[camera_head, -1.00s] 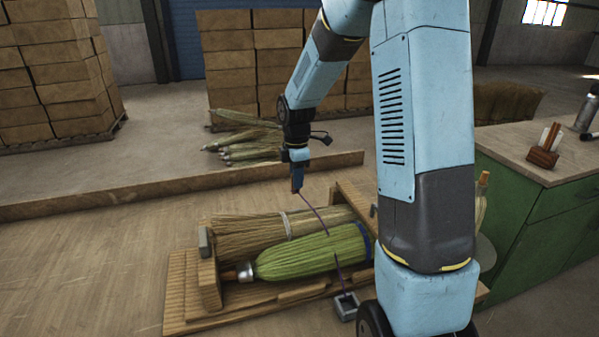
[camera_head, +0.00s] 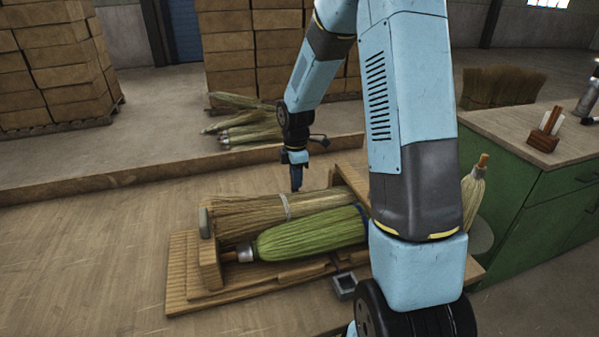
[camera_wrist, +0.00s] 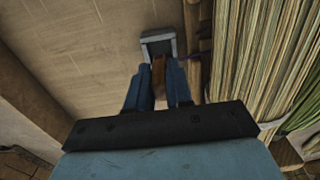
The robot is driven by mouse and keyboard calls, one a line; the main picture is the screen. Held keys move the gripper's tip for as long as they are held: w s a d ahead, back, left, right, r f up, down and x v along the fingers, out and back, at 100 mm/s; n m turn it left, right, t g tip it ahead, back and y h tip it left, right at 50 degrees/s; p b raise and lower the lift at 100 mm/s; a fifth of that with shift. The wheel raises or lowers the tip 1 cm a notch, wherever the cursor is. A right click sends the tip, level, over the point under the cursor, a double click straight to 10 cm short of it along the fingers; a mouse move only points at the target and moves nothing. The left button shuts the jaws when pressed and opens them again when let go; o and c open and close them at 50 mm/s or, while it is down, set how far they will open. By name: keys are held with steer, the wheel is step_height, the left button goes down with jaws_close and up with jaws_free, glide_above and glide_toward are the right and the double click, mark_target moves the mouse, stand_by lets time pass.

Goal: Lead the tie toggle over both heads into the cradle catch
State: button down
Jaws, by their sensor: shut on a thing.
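Two broom heads lie side by side in a wooden cradle (camera_head: 185,270): a tan one (camera_head: 240,220) behind and a green one (camera_head: 310,235) in front. My gripper (camera_head: 296,188) points down just behind the tan head, its tips partly hidden by it. In the wrist view my gripper (camera_wrist: 159,82) is shut on the brown tie toggle (camera_wrist: 158,70). A grey square catch (camera_wrist: 158,36) lies just beyond the toggle; whether they touch is unclear.
A grey square fitting (camera_head: 344,284) sits at the cradle's front, beside my base. A green cabinet (camera_head: 535,185) stands right. More brooms (camera_head: 245,125) lie behind a low wooden kerb (camera_head: 150,171). Floor left of the cradle is clear.

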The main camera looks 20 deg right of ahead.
mark_target(297, 191)
steer(key=shift+f, duration=1.95)
steer(key=shift+s+d+f, duration=0.1)
steer(key=shift+s+d, duration=0.1)
steer(key=shift+d, duration=0.05)
steer(key=c, duration=0.9)
jaws_free()
steer(key=shift+w, duration=0.1)
steer(key=shift+c, duration=0.2)
